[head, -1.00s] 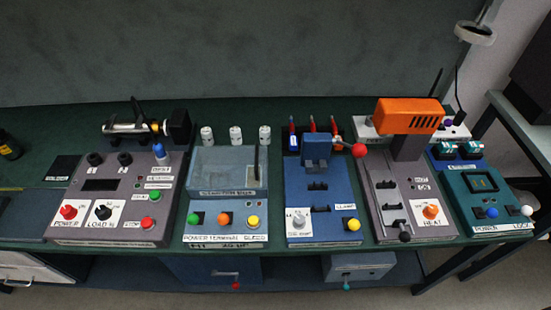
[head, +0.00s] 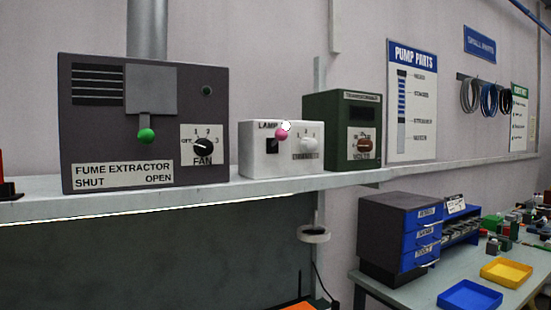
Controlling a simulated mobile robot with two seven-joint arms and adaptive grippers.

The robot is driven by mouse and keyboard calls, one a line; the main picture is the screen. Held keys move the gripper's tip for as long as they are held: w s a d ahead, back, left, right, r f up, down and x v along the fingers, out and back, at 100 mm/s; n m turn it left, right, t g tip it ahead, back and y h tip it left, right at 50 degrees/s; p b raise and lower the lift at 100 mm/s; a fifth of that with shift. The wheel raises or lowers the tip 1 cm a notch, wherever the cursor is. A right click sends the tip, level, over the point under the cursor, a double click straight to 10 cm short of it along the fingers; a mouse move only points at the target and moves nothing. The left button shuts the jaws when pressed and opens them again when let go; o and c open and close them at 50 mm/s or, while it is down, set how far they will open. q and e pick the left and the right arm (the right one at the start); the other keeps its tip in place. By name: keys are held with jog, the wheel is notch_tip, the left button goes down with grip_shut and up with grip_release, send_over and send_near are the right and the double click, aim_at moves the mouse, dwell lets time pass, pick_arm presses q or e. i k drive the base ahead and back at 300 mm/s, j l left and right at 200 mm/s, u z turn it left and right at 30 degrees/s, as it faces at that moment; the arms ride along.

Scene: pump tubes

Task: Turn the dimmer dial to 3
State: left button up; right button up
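A white box labelled LAMP (head: 262,157) stands on the shelf in the head view. It has a pink knob (head: 282,133) at the top and a white dial (head: 308,144) on its right side. The label under the white dial looks like DIMMER but is small and blurred. I cannot read which number the dial points to. Neither of my grippers shows in the head view.
On the shelf (head: 120,207), a fume extractor box (head: 110,170) stands left of the lamp box and a green VOLTS box (head: 342,120) stands right of it. Lower right, a bench holds blue drawers (head: 421,240), a blue tray (head: 470,297) and a yellow tray (head: 507,271).

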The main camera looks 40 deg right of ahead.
aim_at(308, 143)
jog(key=l+z, duration=0.15)
jog(key=z, duration=1.5)
